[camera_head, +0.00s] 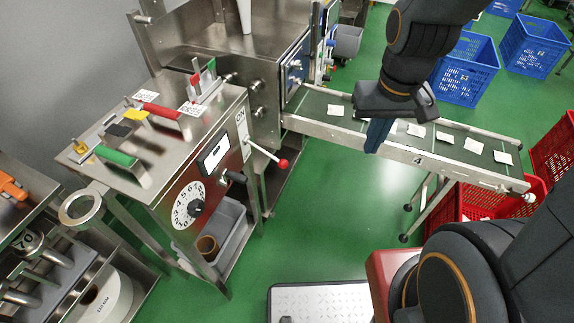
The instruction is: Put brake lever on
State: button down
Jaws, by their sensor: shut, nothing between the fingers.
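A steel control cabinet (220,150) stands left of centre. A lever with a red ball end (283,163) sticks out to the right from its front edge, beside a white ON label (241,124). A short black-handled lever (237,177) sits lower on the same front. On the cabinet top are a red handle (160,110), a green handle (115,156) and a yellow handle (136,116). No readable label tells me which one is the brake lever. My gripper (376,137) is shut and empty, pointing down in front of the conveyor, well right of the levers.
A conveyor (420,160) with several white teabags runs right from the machine. Blue crates (533,45) stand at the back right, red crates (553,155) at the right. A numbered dial (188,205) is on the cabinet front. Green floor lies open between cabinet and conveyor.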

aim_at(282, 164)
jog(key=u, duration=1)
jog(key=k, duration=1.1)
jog(key=z, duration=1)
jog(key=i, duration=0.5)
jog(key=z, duration=0.05)
